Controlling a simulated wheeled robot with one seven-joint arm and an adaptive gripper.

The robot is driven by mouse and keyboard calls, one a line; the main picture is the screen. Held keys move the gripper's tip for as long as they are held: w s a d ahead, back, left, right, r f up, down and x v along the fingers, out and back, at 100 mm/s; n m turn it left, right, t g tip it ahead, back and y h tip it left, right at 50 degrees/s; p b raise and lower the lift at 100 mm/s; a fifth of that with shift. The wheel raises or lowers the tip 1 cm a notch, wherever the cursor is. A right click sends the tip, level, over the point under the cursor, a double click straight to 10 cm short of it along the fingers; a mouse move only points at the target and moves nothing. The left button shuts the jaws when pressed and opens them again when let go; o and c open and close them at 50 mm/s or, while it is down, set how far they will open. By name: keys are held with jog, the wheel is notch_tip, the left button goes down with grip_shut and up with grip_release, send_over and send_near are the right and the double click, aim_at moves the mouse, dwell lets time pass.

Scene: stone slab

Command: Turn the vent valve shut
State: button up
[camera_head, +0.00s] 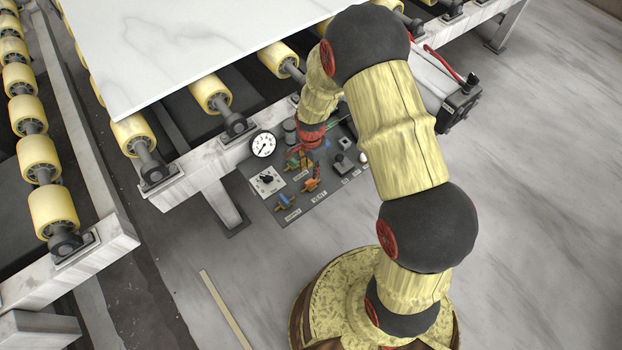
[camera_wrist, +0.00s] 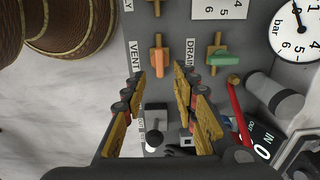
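The vent valve (camera_wrist: 160,60) has an orange handle on a brass body, beside the VENT label (camera_wrist: 107,45) in the wrist view. It also shows on the dark panel in the head view (camera_head: 311,185). My gripper (camera_wrist: 159,78) is open, its two fingers apart. In the wrist view the valve appears just beyond and between the fingertips, with no clear contact. The distance in depth is hard to judge. In the head view my arm reaches over the panel and hides part of it.
A green-handled valve (camera_wrist: 222,58) is beside the DRAIN label, right of my fingers. A blue-handled valve (camera_head: 284,202) sits at the panel's near edge. A pressure gauge (camera_head: 263,144), a rotary knob (camera_head: 267,179) and a red lever (camera_wrist: 234,100) are close by. A roller conveyor carries a stone slab (camera_head: 185,40).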

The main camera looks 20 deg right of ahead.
aim_at(311, 180)
notch_tip(311, 180, down, 7)
jog(key=shift+f+b, duration=0.2)
jog(key=shift+b, duration=1.05)
jog(key=shift+c, duration=0.8)
grip_shut()
